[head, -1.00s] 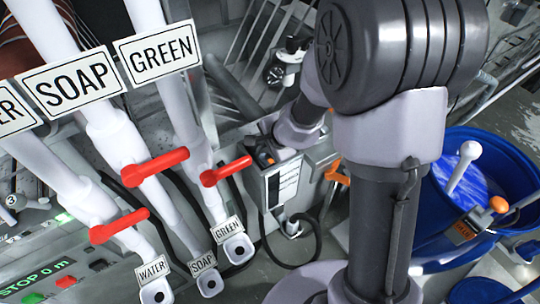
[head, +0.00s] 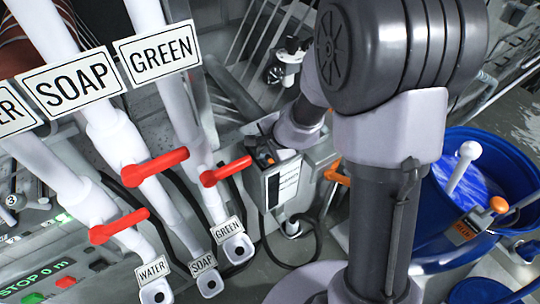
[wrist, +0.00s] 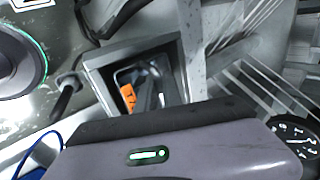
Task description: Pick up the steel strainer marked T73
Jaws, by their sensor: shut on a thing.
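My gripper (head: 266,150) reaches down into the open top of a grey box on the machine's side, right of the pipe labelled GREEN. In the wrist view, a dark piece with an orange tag (wrist: 127,97) sits inside the square grey frame of this box, at my jaws. My jaws are shut on it. The marks on the tag are too small to read, and its body is hidden in the box, so I cannot confirm that it is the strainer T73. My gripper's body hides the near side.
Red valve handles (head: 225,171) on white pipes stand close to the left. An orange handle (head: 337,173) is just right of the box (head: 281,187). A blue barrel (head: 515,160) with blue liquid stands at right. A round gauge (wrist: 297,137) shows in the wrist view.

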